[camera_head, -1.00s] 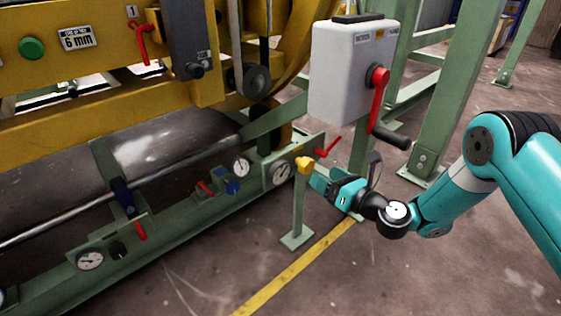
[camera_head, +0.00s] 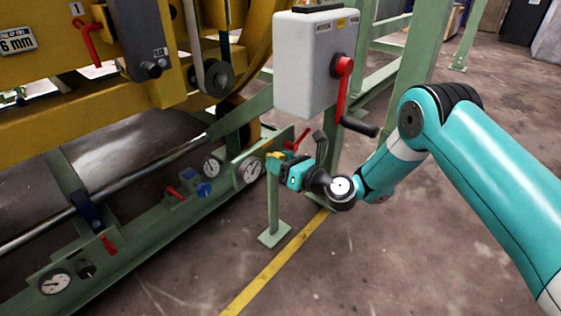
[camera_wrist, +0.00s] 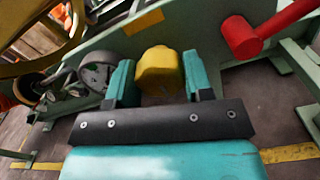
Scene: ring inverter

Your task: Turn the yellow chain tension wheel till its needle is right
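The yellow wheel (camera_head: 272,160) sits on top of a green post beside the green beam; in the head view my gripper partly covers it. In the wrist view the yellow wheel (camera_wrist: 159,70) lies between the two teal fingers of my gripper (camera_wrist: 160,80). The fingers are right beside it on both sides; I cannot tell whether they press on it. In the head view my gripper (camera_head: 284,168) reaches the wheel from the right. The nearest white-faced gauge (camera_head: 249,170) is on the beam just left of the wheel; its needle is too small to read surely.
A red lever (camera_head: 298,139) is close behind my gripper and looms at the upper right of the wrist view. A grey box (camera_head: 306,62) with a red-and-black crank (camera_head: 345,95) hangs above. Other gauges sit along the beam. The floor right of the yellow line is clear.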

